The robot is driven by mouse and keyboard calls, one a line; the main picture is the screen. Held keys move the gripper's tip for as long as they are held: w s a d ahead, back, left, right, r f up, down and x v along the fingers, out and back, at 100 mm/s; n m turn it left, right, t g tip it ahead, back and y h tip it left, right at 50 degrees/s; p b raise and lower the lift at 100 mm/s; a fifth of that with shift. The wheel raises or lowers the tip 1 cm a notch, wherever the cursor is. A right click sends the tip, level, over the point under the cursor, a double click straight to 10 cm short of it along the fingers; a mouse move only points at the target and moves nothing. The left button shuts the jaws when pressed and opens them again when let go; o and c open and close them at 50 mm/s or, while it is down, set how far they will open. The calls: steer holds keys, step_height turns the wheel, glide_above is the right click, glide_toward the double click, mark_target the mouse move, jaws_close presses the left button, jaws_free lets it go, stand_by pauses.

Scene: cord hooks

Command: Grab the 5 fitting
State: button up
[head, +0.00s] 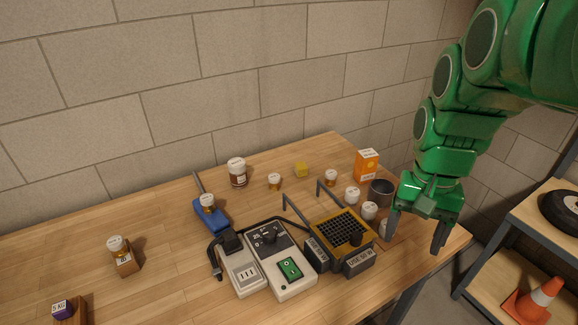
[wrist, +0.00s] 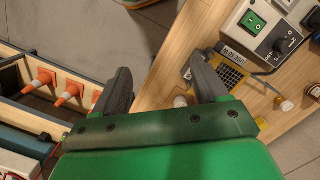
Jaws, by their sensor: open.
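In the head view a small block with a purple top (head: 62,309) sits at the lower left edge of the table; its pale label reads something like "5 XC", too small to be sure. A brown block fitting (head: 125,262) with a white round top stands behind and right of it; its mark may be an 8. My gripper (head: 415,240) is open and empty, pointing down by the table's right end, far from these. Its two fingers also show apart in the wrist view (wrist: 160,68).
A grey power unit (head: 280,262) with a green switch and a yellow-black gridded holder (head: 343,232) stand mid-table. Several small jars, an orange box (head: 367,165) and a dark cup (head: 381,192) are behind. The table's left side is mostly clear. A shelf with a cone (head: 535,300) is at right.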

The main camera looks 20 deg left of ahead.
steer(key=w+a+m, duration=0.1)
steer(key=w+a, duration=0.3)
steer(key=w, duration=0.3)
steer(key=w+a, duration=0.3)
steer(key=w, duration=0.4)
steer(key=m, duration=0.4)
glide_above(274, 176)
steer(key=shift+y, duration=0.3)
steer(key=f, duration=1.6)
steer(key=shift+w+d, duration=0.35)
steer(key=shift+w, duration=0.05)
steer(key=shift+a+f, duration=0.15)
steer(key=shift+f, duration=0.05)
steer(key=shift+s+a+f, duration=0.1)
steer(key=shift+s+f, duration=0.05)
steer(key=shift+f, duration=1.1)
steer(key=shift+s+d+f, duration=0.1)
steer(key=shift+s+f, duration=0.05)
steer(key=shift+f, duration=1.1)
steer(key=shift+s+a+f, duration=0.1)
steer(key=shift+s+f, duration=0.05)
steer(key=shift+f, duration=1.1)
steer(key=c, duration=1.2)
steer(key=shift+r, duration=0.15)
